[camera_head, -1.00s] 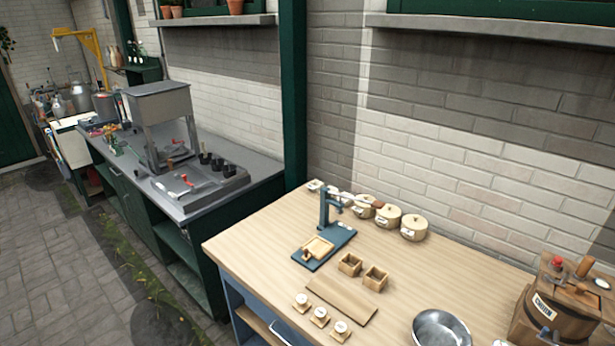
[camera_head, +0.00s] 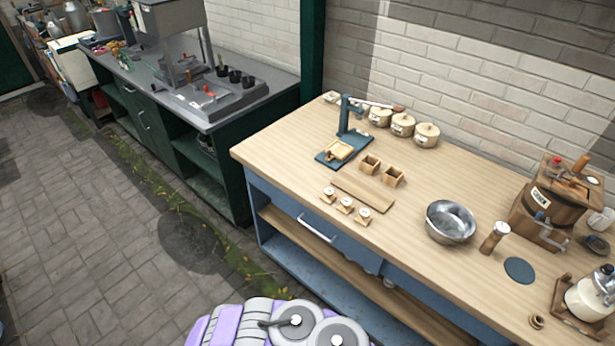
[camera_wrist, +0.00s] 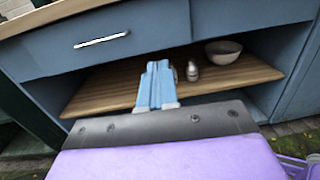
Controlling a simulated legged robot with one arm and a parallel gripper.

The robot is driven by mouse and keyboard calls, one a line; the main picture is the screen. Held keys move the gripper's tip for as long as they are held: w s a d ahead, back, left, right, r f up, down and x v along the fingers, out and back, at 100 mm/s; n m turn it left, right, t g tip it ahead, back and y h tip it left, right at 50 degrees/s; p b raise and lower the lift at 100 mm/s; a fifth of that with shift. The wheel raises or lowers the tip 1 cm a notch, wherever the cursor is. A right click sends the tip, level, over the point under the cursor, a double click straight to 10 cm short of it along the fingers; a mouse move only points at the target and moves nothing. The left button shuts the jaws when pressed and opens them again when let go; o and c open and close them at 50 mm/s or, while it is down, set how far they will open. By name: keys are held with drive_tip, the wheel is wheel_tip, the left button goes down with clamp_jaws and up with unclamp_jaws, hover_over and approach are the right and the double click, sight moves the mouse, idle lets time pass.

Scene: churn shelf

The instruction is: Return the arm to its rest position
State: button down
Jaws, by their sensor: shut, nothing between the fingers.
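My gripper (camera_wrist: 156,68) shows in the wrist view as two light blue fingers lying side by side, shut and empty. It points at the open shelf under the blue workbench. The dark band and purple housing of my wrist fill the bottom of that view. In the head view, a purple and grey part of my own body (camera_head: 280,325), with round grey discs, shows at the bottom edge, in front of the workbench. The fingers do not show there.
The wooden-topped workbench (camera_head: 285,150) holds a metal bowl (camera_head: 450,222), a wooden churn (camera_head: 552,195), a blue press stand (camera_head: 345,120) and lidded pots. Its shelf holds a white bowl (camera_wrist: 223,52) and a small bottle (camera_wrist: 192,71). Paved floor (camera_head: 80,230) lies clear at left.

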drive_tip(key=w+d+r+m+g+h, duration=0.35)
drive_tip(key=w+d+r+m, duration=0.2)
drive_tip(key=r, duration=0.45)
drive_tip(key=s+d+r+m+g, duration=0.3)
drive_tip(key=d+r+m+g, duration=0.85)
drive_tip(key=d+r, duration=0.5)
drive_tip(key=s+d+r+m+g+y, duration=0.35)
drive_tip(key=s+r+m+y, duration=0.4)
drive_tip(key=s+r, duration=0.4)
drive_tip(key=s+a+m+t+y, duration=0.1)
drive_tip(key=s+a+t+y, duration=0.1)
drive_tip(key=s+a+y, duration=0.2)
drive_tip(key=s+a+r+m+t+y, duration=0.1)
drive_tip(key=s+a+y, duration=0.3)
drive_tip(key=s, duration=0.4)
drive_tip(key=shift+s+a+r+t+y, duration=0.15)
drive_tip(key=shift+s+a+t+y, duration=0.05)
drive_tip(key=shift+s+t+y, duration=0.15)
drive_tip(key=shift+m, duration=0.25)
